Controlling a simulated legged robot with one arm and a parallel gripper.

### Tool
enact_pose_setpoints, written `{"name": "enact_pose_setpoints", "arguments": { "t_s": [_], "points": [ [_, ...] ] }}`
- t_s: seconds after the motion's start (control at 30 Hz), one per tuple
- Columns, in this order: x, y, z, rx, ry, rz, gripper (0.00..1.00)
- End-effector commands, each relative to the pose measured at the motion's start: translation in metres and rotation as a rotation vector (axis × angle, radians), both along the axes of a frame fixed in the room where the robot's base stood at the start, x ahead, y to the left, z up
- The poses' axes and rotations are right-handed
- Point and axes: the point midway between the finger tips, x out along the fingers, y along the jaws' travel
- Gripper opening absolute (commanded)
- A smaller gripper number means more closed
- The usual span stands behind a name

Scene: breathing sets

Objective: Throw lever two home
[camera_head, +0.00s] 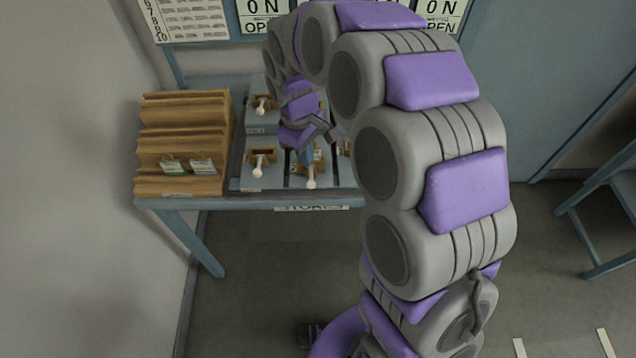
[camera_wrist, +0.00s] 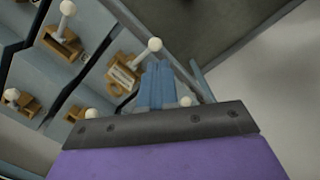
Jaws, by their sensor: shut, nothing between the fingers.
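Several levers with white round knobs stand in tan housings on a blue-grey bench. In the head view one lever (camera_head: 261,160) is at the front left, one (camera_head: 311,178) at the front middle, and one (camera_head: 262,104) at the back left. Others are partly hidden by my arm. The labels are too small to read, so I cannot tell which is lever two. My gripper (camera_head: 307,155) is over the panel, just behind the front middle lever. In the wrist view its blue fingers (camera_wrist: 163,84) are together and empty, close to a white-knobbed lever (camera_wrist: 155,45); contact is unclear.
A wooden rack (camera_head: 183,140) with cards stands left of the levers on the bench (camera_head: 270,200). Signs reading ON and OPEN (camera_head: 262,15) hang behind. A blue-grey frame (camera_head: 600,225) stands at the right. The floor before the bench is clear apart from my own body.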

Motion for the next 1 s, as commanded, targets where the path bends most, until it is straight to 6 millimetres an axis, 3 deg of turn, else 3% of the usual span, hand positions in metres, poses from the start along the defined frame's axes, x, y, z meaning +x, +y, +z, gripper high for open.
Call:
{"name": "enact_pose_setpoints", "arguments": {
  "t_s": [0.2, 0.73, 1.0],
  "points": [
    [0.016, 0.010, -0.011, -0.001, -0.003, 0.050, 0.00],
    [0.016, 0.012, -0.016, -0.004, -0.004, 0.054, 0.00],
    [0.014, 0.009, -0.039, -0.004, 0.000, 0.055, 0.00]
  ]
}}
